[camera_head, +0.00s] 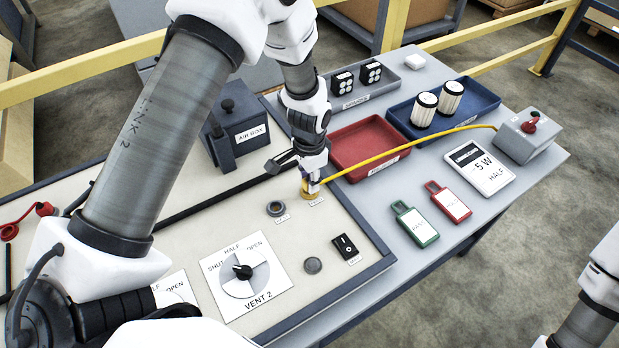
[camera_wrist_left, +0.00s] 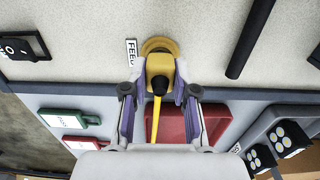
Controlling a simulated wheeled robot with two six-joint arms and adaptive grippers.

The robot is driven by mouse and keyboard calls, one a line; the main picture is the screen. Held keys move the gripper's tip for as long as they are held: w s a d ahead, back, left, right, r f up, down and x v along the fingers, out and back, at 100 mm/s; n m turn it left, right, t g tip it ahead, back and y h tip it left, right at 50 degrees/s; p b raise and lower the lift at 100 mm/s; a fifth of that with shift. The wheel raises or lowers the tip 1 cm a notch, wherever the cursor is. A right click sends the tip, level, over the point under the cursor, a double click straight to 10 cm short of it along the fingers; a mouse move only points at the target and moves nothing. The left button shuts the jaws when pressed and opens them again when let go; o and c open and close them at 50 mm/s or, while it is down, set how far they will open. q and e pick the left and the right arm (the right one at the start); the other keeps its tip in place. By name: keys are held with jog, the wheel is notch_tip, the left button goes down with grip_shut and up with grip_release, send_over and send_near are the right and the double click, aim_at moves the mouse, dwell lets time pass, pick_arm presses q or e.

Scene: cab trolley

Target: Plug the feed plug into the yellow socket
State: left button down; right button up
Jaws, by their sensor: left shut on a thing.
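The yellow feed plug (camera_wrist_left: 160,66) is between the fingers of my left gripper (camera_head: 313,178), which is shut on it. My left gripper also shows in the left wrist view (camera_wrist_left: 160,98). The yellow socket (camera_wrist_left: 158,44), a round ring beside the FEED label (camera_wrist_left: 131,52), lies on the pale panel. It also shows in the head view (camera_head: 305,195), right under the gripper. The plug overlaps the ring in the wrist view; I cannot tell how deep it sits. The yellow cable (camera_head: 410,148) runs from the plug to a grey box (camera_head: 528,136). My right gripper is out of view.
A black bar (camera_head: 215,200) runs behind, near the AIR BOX (camera_head: 237,130). A red tray (camera_head: 369,143) and blue tray (camera_head: 441,110) stand beyond. A black switch (camera_head: 346,246) and VENT 2 dial (camera_head: 243,272) are in front.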

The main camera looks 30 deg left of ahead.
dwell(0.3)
pick_arm(q)
jog(key=shift+f, duration=0.5)
dwell(0.4)
jog(key=c, duration=0.8)
grip_release()
notch_tip(320, 180, up, 12)
